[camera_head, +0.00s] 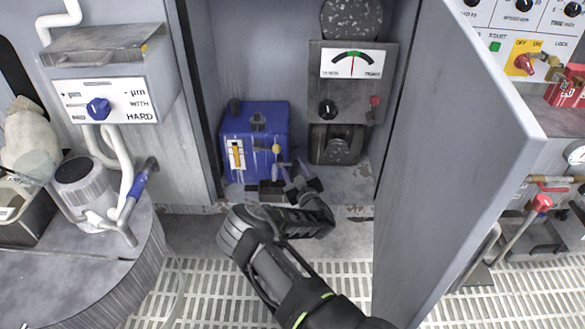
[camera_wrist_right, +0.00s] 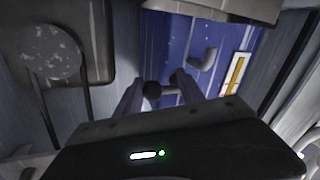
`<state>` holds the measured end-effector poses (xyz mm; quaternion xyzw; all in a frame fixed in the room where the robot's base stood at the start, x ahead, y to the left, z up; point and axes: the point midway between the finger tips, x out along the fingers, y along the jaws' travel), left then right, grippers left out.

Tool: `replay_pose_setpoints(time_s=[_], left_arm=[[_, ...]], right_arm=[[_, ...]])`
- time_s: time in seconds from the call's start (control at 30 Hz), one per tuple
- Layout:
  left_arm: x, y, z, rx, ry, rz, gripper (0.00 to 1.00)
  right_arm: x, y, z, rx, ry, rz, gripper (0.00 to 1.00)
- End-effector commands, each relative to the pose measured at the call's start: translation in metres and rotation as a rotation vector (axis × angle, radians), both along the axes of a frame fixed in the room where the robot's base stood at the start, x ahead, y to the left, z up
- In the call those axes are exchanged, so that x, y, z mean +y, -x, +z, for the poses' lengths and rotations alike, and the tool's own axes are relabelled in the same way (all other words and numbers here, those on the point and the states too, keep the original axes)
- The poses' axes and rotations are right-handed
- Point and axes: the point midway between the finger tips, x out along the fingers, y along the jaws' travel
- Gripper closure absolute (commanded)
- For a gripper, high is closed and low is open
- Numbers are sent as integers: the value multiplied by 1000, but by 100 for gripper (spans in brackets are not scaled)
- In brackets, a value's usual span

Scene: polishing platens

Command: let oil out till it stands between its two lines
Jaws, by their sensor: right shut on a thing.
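A blue oil tank (camera_head: 240,118) stands on the floor of the open cabinet. On its front is a sight gauge (camera_head: 236,155) with a pale frame and a yellow-orange column; it also shows in the right wrist view (camera_wrist_right: 236,75). The lines and exact oil level are too small to read. My right gripper (camera_head: 296,172) is at the tank's lower right front. In the right wrist view its fingers (camera_wrist_right: 160,90) are closed about a small dark fitting (camera_wrist_right: 152,89), partly hidden by them; I cannot make out its full shape. My left gripper is out of view.
The open grey cabinet door (camera_head: 450,150) stands close on the right of my right arm. A grey unit with a dial (camera_head: 352,64) is right of the tank. A round platen table (camera_head: 70,270) is at left. A grated floor lies below.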

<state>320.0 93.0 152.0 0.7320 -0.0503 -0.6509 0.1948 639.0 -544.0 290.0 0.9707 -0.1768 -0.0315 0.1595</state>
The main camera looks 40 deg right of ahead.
Motion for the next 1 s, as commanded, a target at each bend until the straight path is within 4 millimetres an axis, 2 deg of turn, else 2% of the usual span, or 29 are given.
replay_pose_setpoints(time_s=[0.27, 0.53, 0.7, 0.97, 1.0], left_arm=[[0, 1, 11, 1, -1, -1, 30], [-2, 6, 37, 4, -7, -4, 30], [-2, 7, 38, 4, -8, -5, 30], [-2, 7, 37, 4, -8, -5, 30], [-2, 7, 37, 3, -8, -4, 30]], right_arm=[[2, -3, 10, 17, 30, 5, 98], [6, -6, 25, 185, 239, 15, 100], [8, -8, 24, 252, 319, 19, 100], [9, -8, 21, 255, 321, 22, 100], [9, -8, 21, 255, 319, 21, 57]])
